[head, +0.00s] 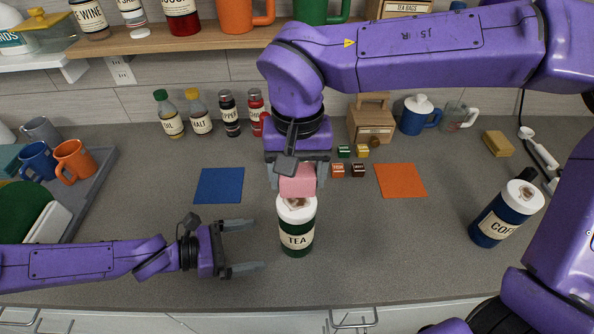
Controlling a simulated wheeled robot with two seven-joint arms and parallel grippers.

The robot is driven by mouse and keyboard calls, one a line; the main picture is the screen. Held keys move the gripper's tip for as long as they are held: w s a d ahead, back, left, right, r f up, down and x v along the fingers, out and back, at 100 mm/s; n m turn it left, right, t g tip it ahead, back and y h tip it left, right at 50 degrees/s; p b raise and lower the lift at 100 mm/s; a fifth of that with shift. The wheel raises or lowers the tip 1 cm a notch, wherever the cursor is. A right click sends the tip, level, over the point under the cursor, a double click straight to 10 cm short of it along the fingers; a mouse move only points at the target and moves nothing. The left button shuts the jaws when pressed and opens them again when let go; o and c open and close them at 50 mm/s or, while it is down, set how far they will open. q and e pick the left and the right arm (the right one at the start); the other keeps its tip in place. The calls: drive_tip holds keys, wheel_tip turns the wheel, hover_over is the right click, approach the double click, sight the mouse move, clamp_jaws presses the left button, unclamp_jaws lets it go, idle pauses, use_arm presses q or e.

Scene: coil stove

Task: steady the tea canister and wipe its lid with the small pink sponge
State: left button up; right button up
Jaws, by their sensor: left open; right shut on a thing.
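The tea canister (297,241) stands upright on the grey counter, dark green with a "TEA" label and a white lid (296,213). A brownish mark (296,203) shows on the lid. The small pink sponge (298,180) is held in my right gripper (297,184), at the far edge of the lid. I cannot tell whether it touches the lid. My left gripper (259,247) is open and empty, just left of the canister, with its fingers pointing towards it and apart from it.
A blue square (219,186) and an orange square (401,181) lie flat on the counter. A coffee canister (499,220) is at the right. Small boxes (357,170) sit behind the tea canister. A dish tray (95,190) is at the left. The front counter is clear.

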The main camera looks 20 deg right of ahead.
sight(292, 238)
use_arm(q)
drive_tip(key=shift+d, duration=0.75)
drive_tip(key=x, duration=0.9)
drive_tip(key=shift+f, duration=0.1)
drive_tip(key=c, duration=0.9)
